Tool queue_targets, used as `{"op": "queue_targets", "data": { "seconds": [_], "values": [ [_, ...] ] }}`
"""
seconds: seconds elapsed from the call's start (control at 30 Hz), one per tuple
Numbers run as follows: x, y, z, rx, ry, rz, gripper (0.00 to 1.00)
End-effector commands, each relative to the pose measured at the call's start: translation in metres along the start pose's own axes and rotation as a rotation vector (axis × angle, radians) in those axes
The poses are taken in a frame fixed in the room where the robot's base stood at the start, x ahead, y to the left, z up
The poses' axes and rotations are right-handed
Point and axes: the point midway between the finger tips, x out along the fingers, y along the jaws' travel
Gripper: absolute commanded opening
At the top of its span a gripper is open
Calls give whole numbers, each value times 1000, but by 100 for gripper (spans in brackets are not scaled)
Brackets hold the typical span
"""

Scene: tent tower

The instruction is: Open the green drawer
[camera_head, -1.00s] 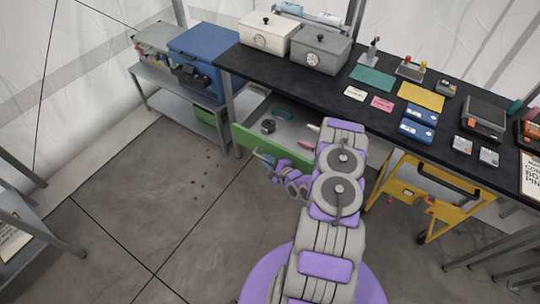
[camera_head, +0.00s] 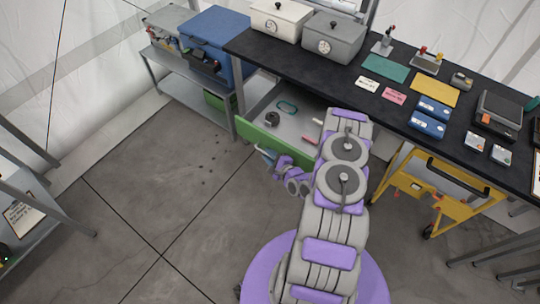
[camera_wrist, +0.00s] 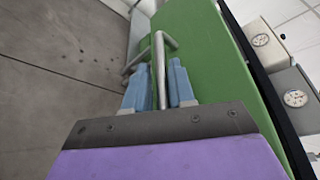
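The green drawer (camera_head: 268,137) stands pulled out from under the black-topped workbench (camera_head: 290,62). Its inside shows in the head view, with a dark round object, a teal loop and small pink and pale items in it. The green front (camera_wrist: 203,50) fills the middle of the wrist view, with a metal bar handle (camera_wrist: 160,60) on it. My gripper (camera_wrist: 159,84) is at the handle, with one blue finger on each side of the bar, closed around it. In the head view my gripper (camera_head: 266,158) is small and partly hidden against the drawer front.
A shelf unit with a blue box (camera_head: 217,42) stands left of the bench. A yellow cart (camera_head: 437,185) is under the bench at the right. Another grey shelf (camera_head: 45,218) stands at the left edge. The floor before the drawer is clear.

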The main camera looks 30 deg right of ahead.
Motion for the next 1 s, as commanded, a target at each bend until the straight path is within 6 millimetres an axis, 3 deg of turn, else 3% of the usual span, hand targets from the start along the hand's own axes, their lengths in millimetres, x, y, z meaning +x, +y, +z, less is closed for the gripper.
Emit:
{"op": "queue_targets", "data": {
  "seconds": [0.43, 1.0],
  "values": [
    [-11, -1, -2, 4, 0, -1, 23],
    [-91, 0, 1, 3, 3, -2, 23]
  ]
}}
